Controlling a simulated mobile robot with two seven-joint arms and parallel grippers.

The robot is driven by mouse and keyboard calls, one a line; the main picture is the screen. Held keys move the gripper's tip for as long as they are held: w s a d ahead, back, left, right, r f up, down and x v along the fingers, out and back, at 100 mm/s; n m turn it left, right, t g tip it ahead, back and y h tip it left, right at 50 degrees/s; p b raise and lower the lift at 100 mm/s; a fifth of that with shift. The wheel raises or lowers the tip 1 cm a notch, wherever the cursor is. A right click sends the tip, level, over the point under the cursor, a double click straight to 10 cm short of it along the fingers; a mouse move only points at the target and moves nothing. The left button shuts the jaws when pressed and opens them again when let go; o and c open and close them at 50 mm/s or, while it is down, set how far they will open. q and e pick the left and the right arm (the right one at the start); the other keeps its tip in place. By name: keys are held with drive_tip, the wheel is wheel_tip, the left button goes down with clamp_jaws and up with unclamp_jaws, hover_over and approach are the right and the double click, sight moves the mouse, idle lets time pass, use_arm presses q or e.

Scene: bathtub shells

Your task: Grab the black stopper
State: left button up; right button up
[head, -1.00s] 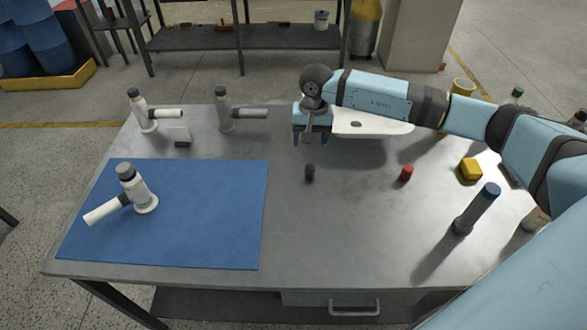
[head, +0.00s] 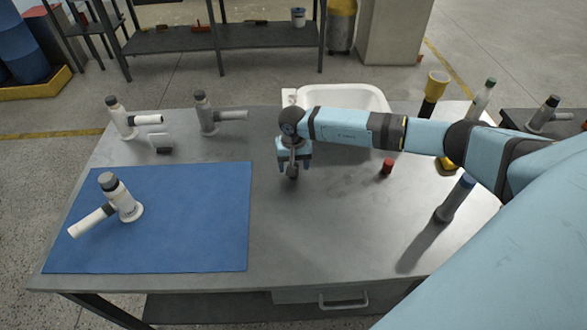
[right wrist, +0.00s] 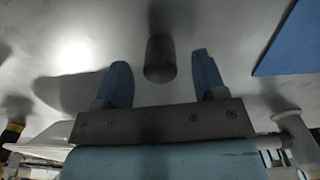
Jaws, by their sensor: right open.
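The black stopper (head: 292,173) stands on the grey table, partly hidden by my right gripper (head: 294,168) in the head view. In the right wrist view the dark stopper (right wrist: 160,58) shows between the two blue fingers of my right gripper (right wrist: 160,62), with a gap on each side. The right gripper is open and points down at the stopper. My left gripper is in neither view.
A red stopper (head: 387,166) and a blue-topped grey cylinder (head: 455,198) stand to the right. A white basin (head: 367,96) is behind my right arm. A blue mat (head: 190,215) with a white fitting (head: 122,200) lies left. The table's front middle is clear.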

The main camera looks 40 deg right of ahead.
drive_tip(key=shift+f, duration=0.7)
drive_tip(key=c, duration=1)
drive_tip(key=shift+r, duration=0.1)
